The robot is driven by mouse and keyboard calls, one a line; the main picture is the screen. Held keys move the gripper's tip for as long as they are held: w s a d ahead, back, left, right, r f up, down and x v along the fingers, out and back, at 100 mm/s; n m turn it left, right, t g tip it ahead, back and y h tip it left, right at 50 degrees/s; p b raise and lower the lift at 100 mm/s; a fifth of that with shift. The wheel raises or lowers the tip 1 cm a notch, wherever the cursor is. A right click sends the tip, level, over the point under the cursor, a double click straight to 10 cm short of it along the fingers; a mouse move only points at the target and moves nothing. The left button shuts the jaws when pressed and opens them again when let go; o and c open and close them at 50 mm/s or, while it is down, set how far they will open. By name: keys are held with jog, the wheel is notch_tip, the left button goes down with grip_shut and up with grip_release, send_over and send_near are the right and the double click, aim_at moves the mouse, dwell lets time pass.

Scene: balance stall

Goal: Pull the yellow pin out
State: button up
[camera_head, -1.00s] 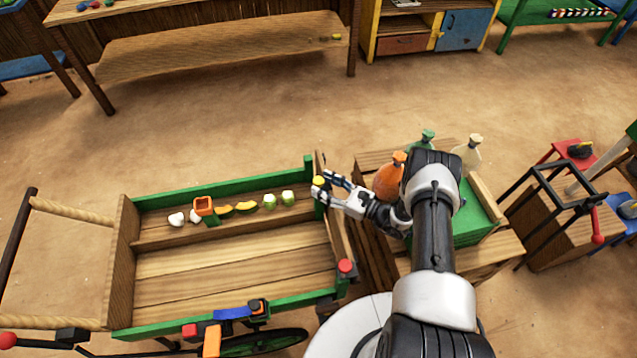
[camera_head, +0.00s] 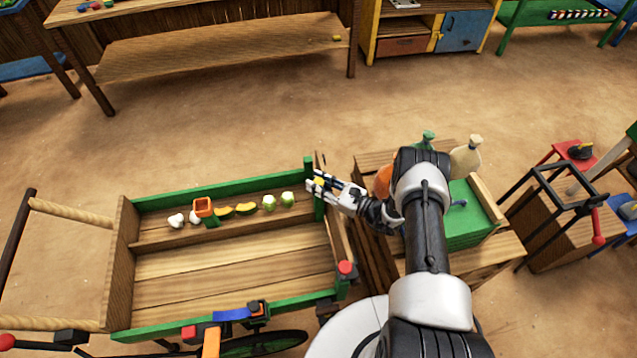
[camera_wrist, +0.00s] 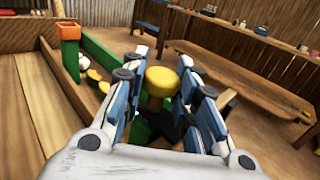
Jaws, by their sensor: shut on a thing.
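The yellow pin (camera_wrist: 162,82) has a round head and stands at the far right corner of the wooden cart (camera_head: 122,250), by the green post. In the head view the pin (camera_head: 319,181) is mostly covered by my gripper (camera_head: 322,183). In the wrist view my gripper (camera_wrist: 165,95) has a finger on each side of the pin, shut on it just at the head and neck. The pin's lower part is hidden. A red pin (camera_head: 345,267) stands at the cart's near right corner.
Several small white, yellow and green things lie along the cart's far ledge, with an orange-topped block (camera_head: 204,206). Right of the cart, a wooden crate holds bottles, including a cream one (camera_head: 466,158). Open floor lies beyond the cart.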

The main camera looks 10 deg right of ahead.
aim_at(319, 182)
grip_shut()
notch_tip(319, 182, up, 5)
jog(key=p, duration=0.2)
jog(key=shift+f+p, duration=0.2)
jog(key=shift+p, duration=0.1)
jog(key=shift+w+f, duration=0.1)
jog(key=o, duration=0.7)
grip_release()
jog(key=shift+s+d, duration=0.1)
jog(key=shift+s, duration=0.1)
